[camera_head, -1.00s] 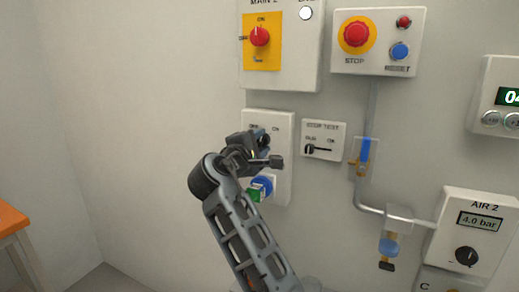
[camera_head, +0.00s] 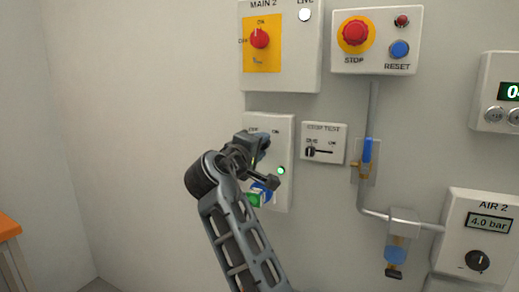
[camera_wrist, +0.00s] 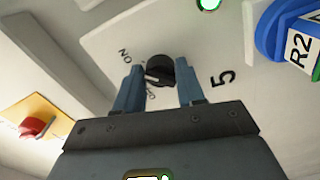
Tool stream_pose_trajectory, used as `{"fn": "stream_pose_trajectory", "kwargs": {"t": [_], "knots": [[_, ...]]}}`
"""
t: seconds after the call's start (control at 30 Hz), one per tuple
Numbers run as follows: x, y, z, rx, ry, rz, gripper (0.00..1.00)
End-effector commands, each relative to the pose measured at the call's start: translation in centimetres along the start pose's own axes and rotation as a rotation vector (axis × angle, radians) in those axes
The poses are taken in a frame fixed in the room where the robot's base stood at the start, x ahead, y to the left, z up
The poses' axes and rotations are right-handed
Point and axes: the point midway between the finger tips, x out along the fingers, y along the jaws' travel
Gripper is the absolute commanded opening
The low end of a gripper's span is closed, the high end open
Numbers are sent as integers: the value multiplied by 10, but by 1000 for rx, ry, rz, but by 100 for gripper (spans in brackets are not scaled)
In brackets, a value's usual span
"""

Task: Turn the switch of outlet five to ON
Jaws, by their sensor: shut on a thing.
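The outlet five panel (camera_head: 284,135) is a pale box on the wall with OFF and ON printed at its top. Its black round switch knob (camera_wrist: 160,69) shows in the wrist view, with the number 5 to its right and ON and OFF lettering to its left. A pale mark on the knob faces the lettering; I cannot tell exactly which word it points at. My gripper (camera_wrist: 160,78) is shut on the knob, one blue finger on each side. In the head view my gripper (camera_head: 262,143) hides the knob. A green lamp (camera_head: 281,170) on the panel is lit.
The MAIN 2 box with a red switch (camera_head: 260,39) is above.

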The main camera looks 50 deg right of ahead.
Motion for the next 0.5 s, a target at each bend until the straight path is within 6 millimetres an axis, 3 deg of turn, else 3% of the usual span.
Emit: {"fn": "stream_pose_trajectory", "kwargs": {"t": [0.33,0.37,0.5], "knots": [[0,-2,1,1,-3,-3,8],[0,-2,1,1,-3,-3,40],[0,-1,1,1,-2,-3,54]]}}
